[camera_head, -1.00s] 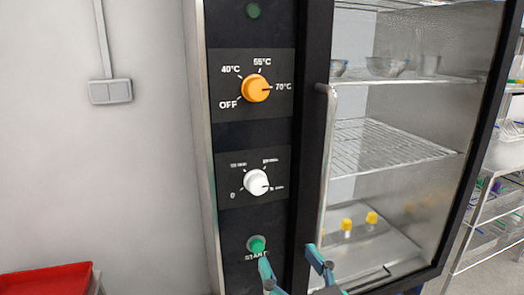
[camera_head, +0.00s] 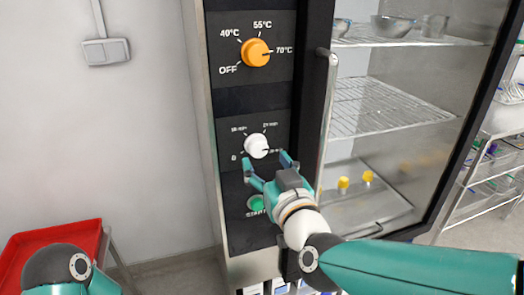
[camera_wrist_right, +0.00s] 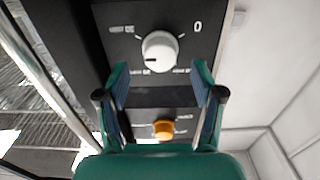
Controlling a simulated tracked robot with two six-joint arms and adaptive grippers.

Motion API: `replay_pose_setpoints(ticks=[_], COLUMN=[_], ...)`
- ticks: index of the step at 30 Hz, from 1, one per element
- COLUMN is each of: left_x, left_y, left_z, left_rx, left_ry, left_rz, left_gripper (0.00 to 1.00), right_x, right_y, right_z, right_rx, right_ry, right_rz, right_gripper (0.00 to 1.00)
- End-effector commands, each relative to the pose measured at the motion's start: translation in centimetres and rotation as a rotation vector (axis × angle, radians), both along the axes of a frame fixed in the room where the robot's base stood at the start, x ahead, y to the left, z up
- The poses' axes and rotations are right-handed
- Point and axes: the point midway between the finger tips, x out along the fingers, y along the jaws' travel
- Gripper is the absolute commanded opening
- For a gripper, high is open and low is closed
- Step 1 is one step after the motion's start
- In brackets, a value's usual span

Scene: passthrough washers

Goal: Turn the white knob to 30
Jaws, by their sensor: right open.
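The white knob (camera_head: 257,146) is on the black control panel (camera_head: 240,100), with a dial that reads 0 at its lower left and minute marks around it. In the right wrist view the white knob (camera_wrist_right: 160,50) shows just beyond the fingers, appearing upside down. My right gripper (camera_head: 268,168) is open, just below and in front of the knob, with nothing between its fingers (camera_wrist_right: 158,88). My left gripper is out of view; only part of my left arm shows at the lower left.
The orange knob (camera_head: 256,53) sits above, pointing to 70°C. The green START button (camera_head: 257,203) is below, partly behind my right gripper. A vertical door handle (camera_head: 328,110) stands close to the right. A red tray (camera_head: 50,243) is at the lower left.

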Motion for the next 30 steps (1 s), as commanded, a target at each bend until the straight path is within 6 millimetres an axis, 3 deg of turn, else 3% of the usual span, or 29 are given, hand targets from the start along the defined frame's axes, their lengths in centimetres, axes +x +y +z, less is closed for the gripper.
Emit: replay_pose_setpoints(ticks=[7, 19, 30], left_x=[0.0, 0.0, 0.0], left_y=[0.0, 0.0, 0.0], left_z=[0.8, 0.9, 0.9], left_rx=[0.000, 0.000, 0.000], left_ry=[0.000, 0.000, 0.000], left_rz=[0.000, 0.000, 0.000], left_gripper=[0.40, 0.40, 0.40], right_x=[3.2, 3.8, 3.8], right_y=[1.0, 1.2, 1.2], right_z=[0.1, 0.0, 0.0], right_rx=[0.001, 0.000, 0.000], right_ry=[0.000, -0.001, -0.001], right_rz=[-0.001, 0.000, 0.000], right_gripper=[0.67, 0.67, 0.07])
